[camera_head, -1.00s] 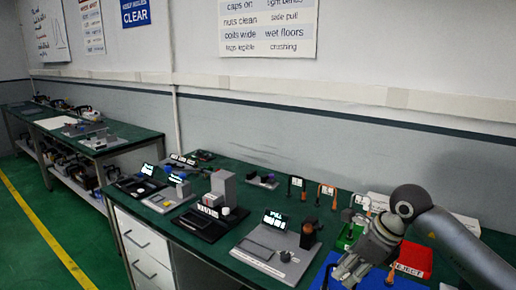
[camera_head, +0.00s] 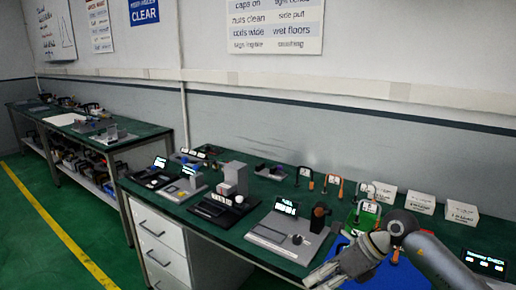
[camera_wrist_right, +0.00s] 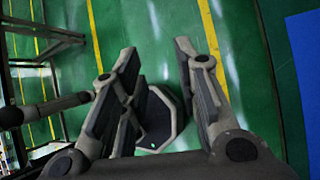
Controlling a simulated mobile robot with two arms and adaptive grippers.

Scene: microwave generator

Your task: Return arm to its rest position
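My right arm comes in from the right in the head view. Its gripper (camera_head: 318,277) is over the bench's front edge, near the blue surface, with its fingers toward the lower left. In the right wrist view the gripper (camera_wrist_right: 157,55) has its fingers spread apart. My left arm and left gripper are not in the head view.
The green bench (camera_head: 178,210) holds grey and black test stations, including one with a lit screen (camera_head: 286,206). A blue surface (camera_head: 385,275) lies near the arm. White labelled boxes (camera_head: 420,203) and a small display (camera_head: 484,262) stand at right. Floor (camera_head: 75,225) is open at left.

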